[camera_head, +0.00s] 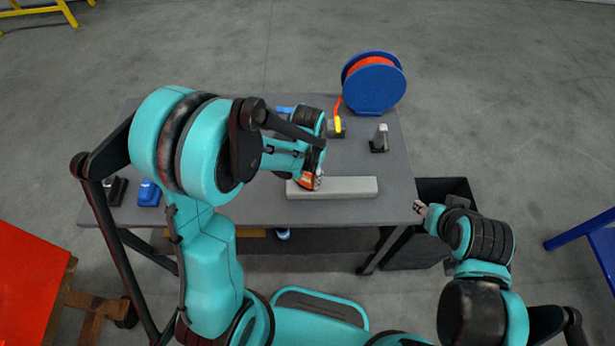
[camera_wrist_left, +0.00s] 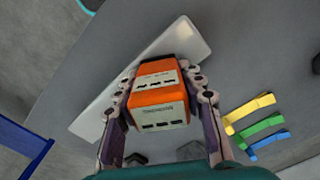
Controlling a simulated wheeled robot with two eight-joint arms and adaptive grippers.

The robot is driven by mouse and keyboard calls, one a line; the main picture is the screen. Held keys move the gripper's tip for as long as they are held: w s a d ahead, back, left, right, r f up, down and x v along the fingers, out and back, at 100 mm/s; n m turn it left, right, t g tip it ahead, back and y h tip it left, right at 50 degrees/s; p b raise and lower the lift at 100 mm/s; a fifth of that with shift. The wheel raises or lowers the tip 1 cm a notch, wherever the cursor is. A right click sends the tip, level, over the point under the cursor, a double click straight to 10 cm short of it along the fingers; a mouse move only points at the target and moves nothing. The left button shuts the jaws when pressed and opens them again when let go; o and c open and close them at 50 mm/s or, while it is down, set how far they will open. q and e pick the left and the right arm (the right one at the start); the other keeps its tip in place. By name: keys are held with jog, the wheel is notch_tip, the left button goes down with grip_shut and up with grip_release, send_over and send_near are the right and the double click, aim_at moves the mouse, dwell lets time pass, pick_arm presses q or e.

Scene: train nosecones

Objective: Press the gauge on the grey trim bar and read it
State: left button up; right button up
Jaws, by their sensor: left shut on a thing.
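The grey trim bar (camera_head: 348,188) lies flat along the front part of the table; it also shows in the left wrist view (camera_wrist_left: 188,38). The orange gauge (camera_wrist_left: 158,96) is a small box with dark markings, and its orange edge shows in the head view (camera_head: 308,184). My left gripper (camera_head: 314,180) is shut on the gauge, one finger on each side. The gauge is at the left half of the bar. I cannot tell whether it touches the bar, and no reading is legible. My right gripper (camera_head: 422,211) is off the table's right front corner; its jaw state is unclear.
A blue reel (camera_head: 374,84) with orange hose stands at the back right. A grey-topped item on a dark base (camera_head: 380,138) is in front of it. Yellow (camera_wrist_left: 250,113), green (camera_wrist_left: 261,132) and blue strips lie beside the bar. A blue item (camera_head: 149,193) sits at the left.

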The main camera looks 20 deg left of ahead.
dwell(0.6)
pick_arm(q)
jog(key=shift+r+p, duration=2.5)
jog(key=shift+r, duration=1)
jog(key=shift+f, duration=0.1)
